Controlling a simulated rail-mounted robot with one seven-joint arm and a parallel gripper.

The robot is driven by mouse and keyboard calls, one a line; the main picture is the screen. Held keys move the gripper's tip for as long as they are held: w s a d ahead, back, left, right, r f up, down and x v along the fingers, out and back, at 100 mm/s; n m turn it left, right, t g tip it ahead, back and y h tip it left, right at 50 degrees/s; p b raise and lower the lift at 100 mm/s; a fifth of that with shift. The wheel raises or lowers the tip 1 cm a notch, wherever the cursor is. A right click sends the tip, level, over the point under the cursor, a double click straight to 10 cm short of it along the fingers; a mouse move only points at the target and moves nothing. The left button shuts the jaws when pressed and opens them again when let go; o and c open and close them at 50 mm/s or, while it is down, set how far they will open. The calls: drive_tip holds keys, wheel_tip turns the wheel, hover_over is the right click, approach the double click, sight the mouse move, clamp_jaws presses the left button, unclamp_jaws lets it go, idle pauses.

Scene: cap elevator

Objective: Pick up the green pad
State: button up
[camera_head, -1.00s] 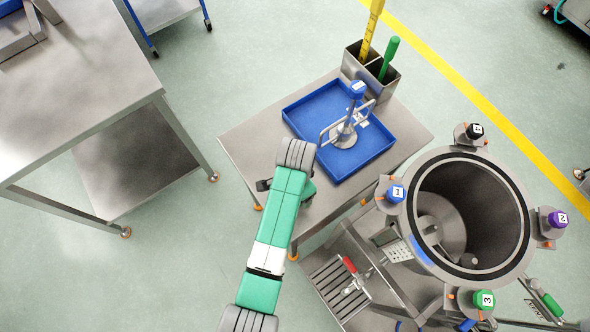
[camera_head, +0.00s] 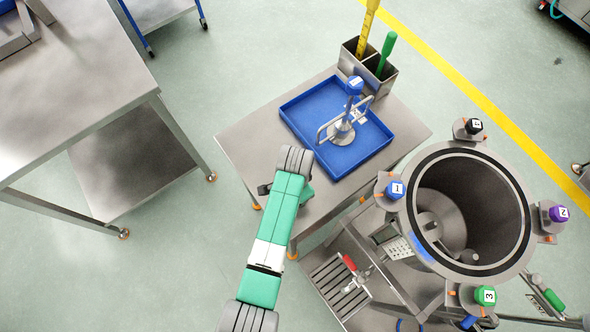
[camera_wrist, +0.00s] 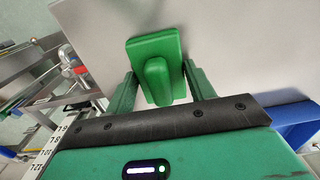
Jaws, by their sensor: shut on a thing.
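The green pad (camera_wrist: 135,52) shows in the wrist view, a flat squarish green plate with a rounded green grip block on it. It lies between the two green fingers of my gripper (camera_wrist: 160,90), which is shut on it. Behind the pad is a plain grey surface. I cannot tell whether the pad touches that surface. In the head view my arm covers the pad and most of the gripper, at the near left part of the steel table (camera_head: 245,135).
A blue tray (camera_head: 295,118) on the table holds a metal tool with a blue knob (camera_head: 355,84). A steel holder (camera_head: 384,80) with yellow and green handles stands behind it. A large round steel vessel (camera_head: 408,200) with coloured knobs stands to the right. Another steel table (camera_head: 100,90) is at left.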

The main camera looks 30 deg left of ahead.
drive_tip(key=shift+r, duration=0.65)
wheel_tip(320, 180, up, 3)
drive_tip(key=shift+f+p, duration=0.2)
drive_tip(key=shift+p, duration=0.2)
drive_tip(key=s+d+r+p, duration=0.1)
drive_tip(key=s+d, duration=0.3)
drive_tip(key=s, duration=1.1)
drive_tip(key=shift+s+d+p, duration=0.2)
drive_tip(key=shift+p, duration=0.15)
drive_tip(key=shift+r, duration=0.1)
